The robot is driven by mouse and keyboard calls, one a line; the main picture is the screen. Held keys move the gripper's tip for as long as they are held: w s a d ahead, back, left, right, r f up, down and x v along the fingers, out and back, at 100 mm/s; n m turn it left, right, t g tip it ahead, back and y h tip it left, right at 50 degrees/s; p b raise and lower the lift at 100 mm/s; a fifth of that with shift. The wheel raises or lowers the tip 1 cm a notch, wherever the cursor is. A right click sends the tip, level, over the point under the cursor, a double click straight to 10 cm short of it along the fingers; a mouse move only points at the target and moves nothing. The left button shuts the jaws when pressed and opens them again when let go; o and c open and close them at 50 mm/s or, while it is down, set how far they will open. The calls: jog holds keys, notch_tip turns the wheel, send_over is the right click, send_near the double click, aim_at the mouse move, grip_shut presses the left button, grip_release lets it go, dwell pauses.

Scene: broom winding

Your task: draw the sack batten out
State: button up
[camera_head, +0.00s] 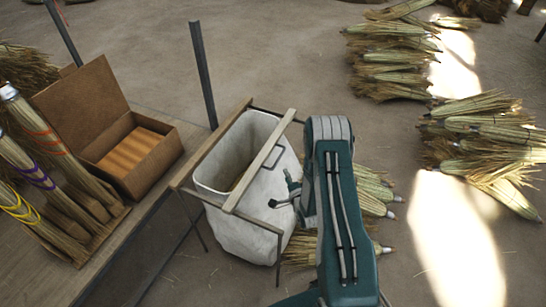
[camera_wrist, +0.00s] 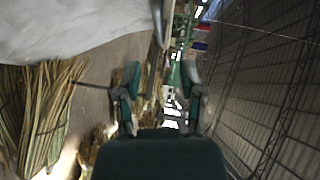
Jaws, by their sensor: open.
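The sack hangs in a thin metal stand. My gripper (camera_head: 281,188) is open and empty, to the right of the batten and apart from it, beside the sack's right side. In the wrist view the open fingers (camera_wrist: 161,78) have nothing between them. The white sack (camera_wrist: 70,25) fills the upper left there. I cannot clearly make out the batten in that view.
A wooden rail (camera_head: 212,143) runs along the sack's left side. Straw bundles (camera_head: 390,60) lie on the floor at right, and some lie close behind my arm.

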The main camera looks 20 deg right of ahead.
aim_at(278, 159)
jog(key=w, duration=0.3)
jog(key=w+f, duration=0.1)
jog(key=w, duration=0.3)
jog(key=w+f, duration=0.1)
jog(key=w, duration=0.2)
jog(key=shift+w+d, duration=0.15)
jog(key=shift+w, duration=0.1)
jog(key=shift+c, duration=0.3)
grip_shut()
